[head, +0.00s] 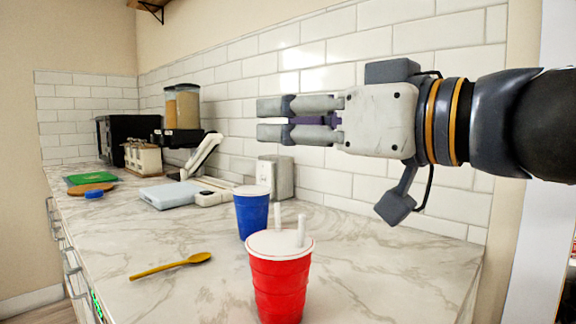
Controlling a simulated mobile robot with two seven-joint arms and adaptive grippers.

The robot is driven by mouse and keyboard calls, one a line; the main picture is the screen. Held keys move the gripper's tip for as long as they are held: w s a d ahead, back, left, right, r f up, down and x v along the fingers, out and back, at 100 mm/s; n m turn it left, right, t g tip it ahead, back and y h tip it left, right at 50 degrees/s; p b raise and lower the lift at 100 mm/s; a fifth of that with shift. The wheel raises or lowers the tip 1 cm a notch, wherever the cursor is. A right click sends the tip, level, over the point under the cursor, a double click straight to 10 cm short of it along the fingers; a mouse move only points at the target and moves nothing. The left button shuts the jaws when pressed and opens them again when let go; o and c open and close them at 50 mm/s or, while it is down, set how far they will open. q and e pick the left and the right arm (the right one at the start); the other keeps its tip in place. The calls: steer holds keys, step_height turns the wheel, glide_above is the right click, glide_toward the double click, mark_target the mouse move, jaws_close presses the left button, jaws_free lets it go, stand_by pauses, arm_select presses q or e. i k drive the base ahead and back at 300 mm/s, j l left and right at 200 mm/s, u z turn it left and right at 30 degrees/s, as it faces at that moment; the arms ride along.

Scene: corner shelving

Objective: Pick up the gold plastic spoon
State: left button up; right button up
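The gold plastic spoon (172,266) lies flat on the marble counter (190,225) in the head view, left of the cups. Its bowl is at the right end and its handle points left towards the counter's front edge. My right gripper (262,120) comes in from the right, high above the counter in front of the tiled wall. It points left and holds nothing. A narrow gap shows between its fingertips. The spoon is well below it and to the left, and the two are apart. My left gripper is not in view.
A red cup (279,285) with a white lid and a blue cup (251,215) stand right of the spoon. Behind are a light-blue and white appliance (168,195), a dispenser (183,108), a black box (125,138) and a green board (92,178). The counter around the spoon is clear.

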mark_target(202, 257)
steer(key=k+l, duration=0.5)
steer(key=l, duration=0.2)
steer(key=k+l, duration=0.2)
steer(key=l, duration=0.2)
